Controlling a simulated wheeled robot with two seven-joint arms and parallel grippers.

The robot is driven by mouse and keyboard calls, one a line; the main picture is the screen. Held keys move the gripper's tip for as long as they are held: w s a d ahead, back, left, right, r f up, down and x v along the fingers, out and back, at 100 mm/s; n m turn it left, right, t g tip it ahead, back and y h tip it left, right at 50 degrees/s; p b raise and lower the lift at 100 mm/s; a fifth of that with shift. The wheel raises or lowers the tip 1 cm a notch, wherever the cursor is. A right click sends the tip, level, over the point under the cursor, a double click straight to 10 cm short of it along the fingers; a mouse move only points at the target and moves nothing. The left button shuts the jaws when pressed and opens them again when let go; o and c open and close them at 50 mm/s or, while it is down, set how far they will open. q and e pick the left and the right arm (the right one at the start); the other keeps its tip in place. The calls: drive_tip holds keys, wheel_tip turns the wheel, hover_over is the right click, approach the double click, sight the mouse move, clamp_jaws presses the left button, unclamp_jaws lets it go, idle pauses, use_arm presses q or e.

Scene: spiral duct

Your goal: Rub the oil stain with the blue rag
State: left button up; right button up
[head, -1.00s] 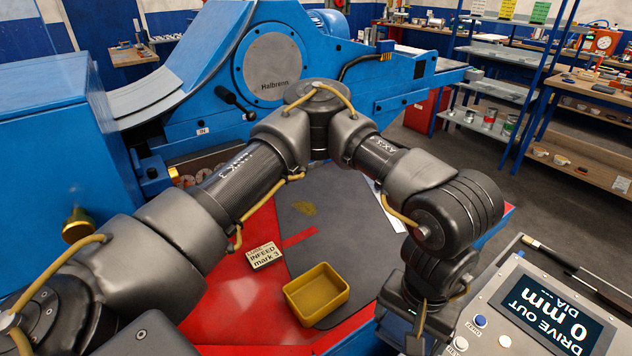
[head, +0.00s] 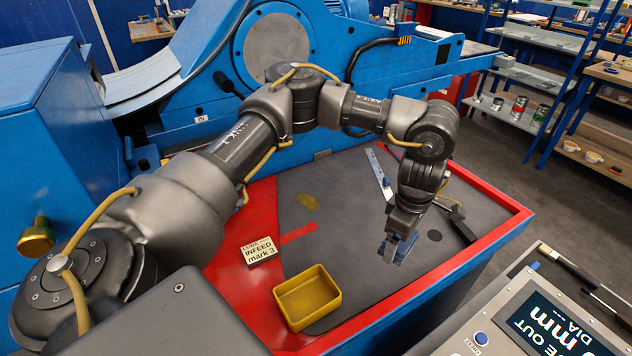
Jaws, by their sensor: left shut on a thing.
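My left gripper (head: 396,240) is in the right part of the dark mat (head: 345,235), pointing down and shut on the blue rag (head: 405,248). The rag hangs bunched at the fingertips, partly hidden by them. I cannot tell whether it touches the mat. I cannot tell from looks alone which one is the oil. My right gripper is not in view.
A yellow tray (head: 308,297) stands at the front of the mat, with an "INFEED mark 3" block (head: 259,251) to its left. A metal rule (head: 379,174) and a dark tool (head: 458,221) lie near the gripper. A control panel (head: 540,325) is at front right.

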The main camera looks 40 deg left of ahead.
use_arm(q)
drive_tip(key=w+a+f+n+p, duration=0.1)
drive_tip(key=a+n, duration=1)
drive_tip(key=a, duration=0.3)
drive_tip(key=w+a+f+n, duration=0.2)
drive_tip(key=a+n, duration=1)
drive_tip(key=a, duration=0.2)
drive_tip(key=shift+a+n+p, duration=0.3)
drive_tip(key=shift+a+p, duration=0.05)
drive_tip(key=shift+a, duration=0.05)
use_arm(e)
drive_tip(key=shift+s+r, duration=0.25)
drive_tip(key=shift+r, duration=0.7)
use_arm(q)
drive_tip(key=shift+f, duration=0.2)
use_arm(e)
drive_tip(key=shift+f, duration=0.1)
